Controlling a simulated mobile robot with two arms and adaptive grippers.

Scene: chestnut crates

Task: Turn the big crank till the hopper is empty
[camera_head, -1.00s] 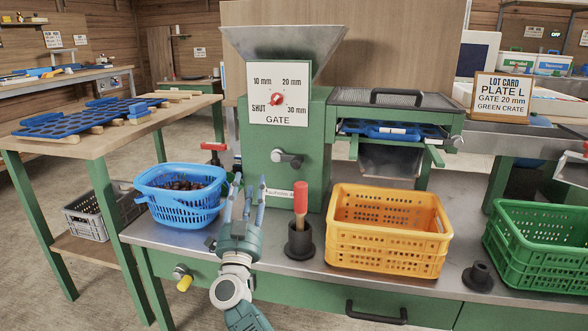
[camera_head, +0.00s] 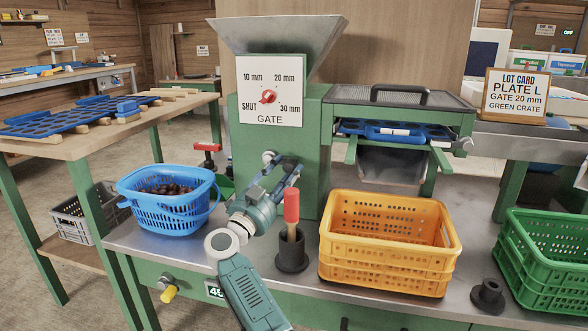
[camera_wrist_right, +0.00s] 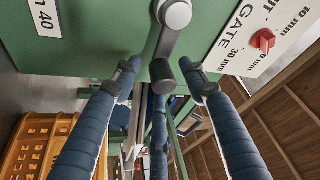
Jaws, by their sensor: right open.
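The metal hopper (camera_head: 278,36) tops the green machine; its inside is hidden. The crank on the machine's front shows its hub (camera_head: 268,157) in the head view; its grip is hidden behind my fingers. In the right wrist view, the crank's grey arm (camera_wrist_right: 170,38) runs from the hub to a dark grip (camera_wrist_right: 162,75). My right gripper (camera_head: 278,173) is at the crank. Its blue fingers (camera_wrist_right: 158,88) are open, spread either side of the grip; I cannot tell whether they touch it. My left gripper is out of view.
A red gate knob (camera_head: 268,97) sits on the dial above. A blue basket (camera_head: 165,213) holds chestnuts at left. A red-handled tool (camera_head: 291,210) stands in a black holder close to my gripper. An orange crate (camera_head: 385,270) and a green crate (camera_head: 540,275) stand to the right.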

